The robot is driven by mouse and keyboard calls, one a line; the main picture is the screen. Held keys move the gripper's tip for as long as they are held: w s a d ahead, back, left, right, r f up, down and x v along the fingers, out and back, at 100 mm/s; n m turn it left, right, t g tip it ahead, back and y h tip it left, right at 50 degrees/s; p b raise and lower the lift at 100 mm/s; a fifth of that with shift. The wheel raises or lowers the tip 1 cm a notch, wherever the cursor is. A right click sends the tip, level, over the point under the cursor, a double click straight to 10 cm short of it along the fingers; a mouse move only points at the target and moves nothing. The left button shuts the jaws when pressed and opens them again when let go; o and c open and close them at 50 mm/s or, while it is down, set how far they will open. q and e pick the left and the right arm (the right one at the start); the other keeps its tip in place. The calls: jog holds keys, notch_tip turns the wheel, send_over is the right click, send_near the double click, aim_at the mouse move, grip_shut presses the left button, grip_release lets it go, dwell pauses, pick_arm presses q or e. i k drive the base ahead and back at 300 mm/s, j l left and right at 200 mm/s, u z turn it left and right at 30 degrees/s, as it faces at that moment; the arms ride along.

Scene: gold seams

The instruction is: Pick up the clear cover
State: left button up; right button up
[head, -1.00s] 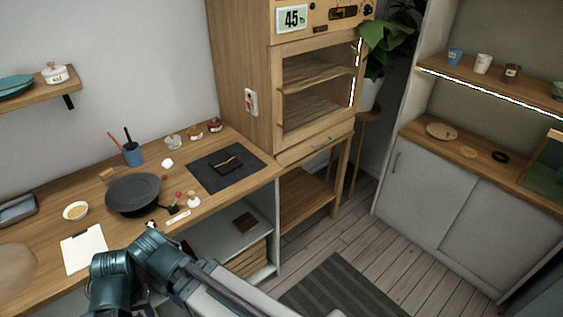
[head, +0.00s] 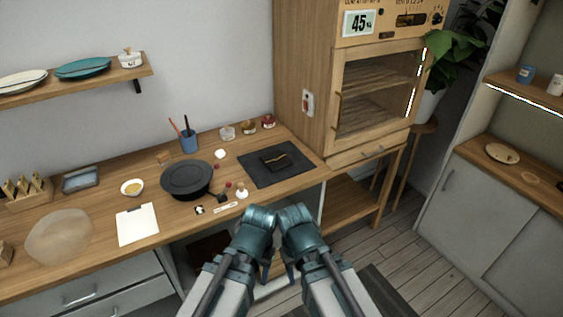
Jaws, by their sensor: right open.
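A round, see-through, beige-tinted shape that looks like the clear cover (head: 59,236) lies at the left end of the wooden worktop. Its height is hard to tell. My two arms come up from the bottom centre, far to its right and in front of the worktop's front edge. My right gripper (head: 291,273) is small and partly hidden by its own wrist; it is open and empty. My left gripper (head: 264,270) is mostly hidden behind its wrist, so its jaws cannot be made out. Neither gripper touches the cover.
Near the cover are a white clipboard (head: 137,224), a small bowl (head: 132,187), a grey tray (head: 83,179) and a wooden tool block (head: 28,194). A dark round pan (head: 187,179) and a black mat (head: 254,176) lie further right. A wooden cabinet (head: 303,65) stands beyond.

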aim_at(61, 235)
jog(key=u, duration=1.75)
